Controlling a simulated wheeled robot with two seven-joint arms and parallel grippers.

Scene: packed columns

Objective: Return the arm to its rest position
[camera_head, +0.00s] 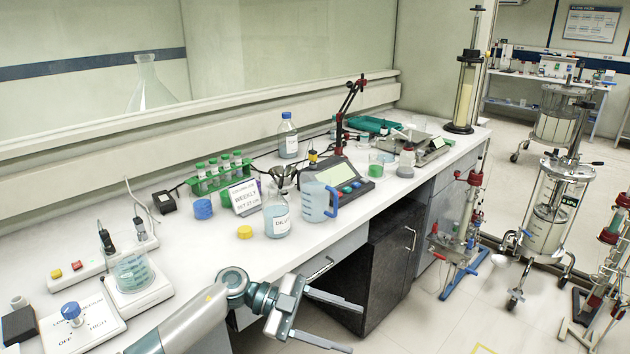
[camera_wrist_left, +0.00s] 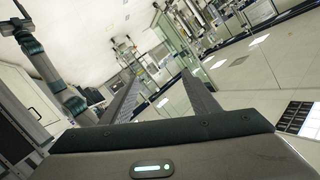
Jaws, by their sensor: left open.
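My left arm (camera_head: 185,322) comes in from the bottom left in the head view. My left gripper (camera_head: 343,324) is at the front edge of the bench, out over the floor in front of the dark cabinet. Its two fingers are spread apart with nothing between them. In the left wrist view the open fingers (camera_wrist_left: 165,98) point away over the floor, also with nothing between them. My right gripper does not clearly show in the head view.
The white bench (camera_head: 190,250) carries a jug (camera_head: 316,200), a clear bottle (camera_head: 277,215), a green tube rack (camera_head: 222,182), a yellow cap (camera_head: 244,232) and a beaker (camera_head: 132,273). A dark cabinet (camera_head: 388,262) stands under it. Packed columns stand on the right; open floor lies between.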

